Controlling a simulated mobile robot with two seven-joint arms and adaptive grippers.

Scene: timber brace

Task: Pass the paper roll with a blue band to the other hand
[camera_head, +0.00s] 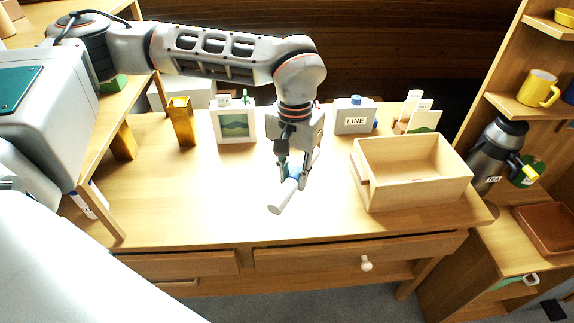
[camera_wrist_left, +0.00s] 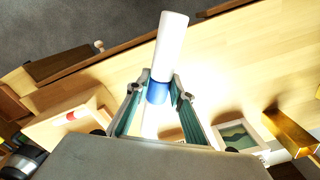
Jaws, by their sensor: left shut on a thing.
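The paper roll (camera_head: 282,197) is a white tube with a blue band, at the middle of the desk in the head view. My left gripper (camera_head: 293,180) points down and is shut on the roll near its blue band. In the left wrist view the roll (camera_wrist_left: 170,45) sticks out past the fingertips of the left gripper (camera_wrist_left: 159,92), with the blue band (camera_wrist_left: 158,93) between the fingers. I cannot tell whether the roll touches the desk. My right gripper is not in view.
An open wooden box (camera_head: 365,190) stands right of the roll on the desk (camera_head: 190,210). A framed picture (camera_head: 234,124), a yellow vase (camera_head: 181,122) and a box marked LINE (camera_head: 355,117) stand along the back. The desk's front left is clear.

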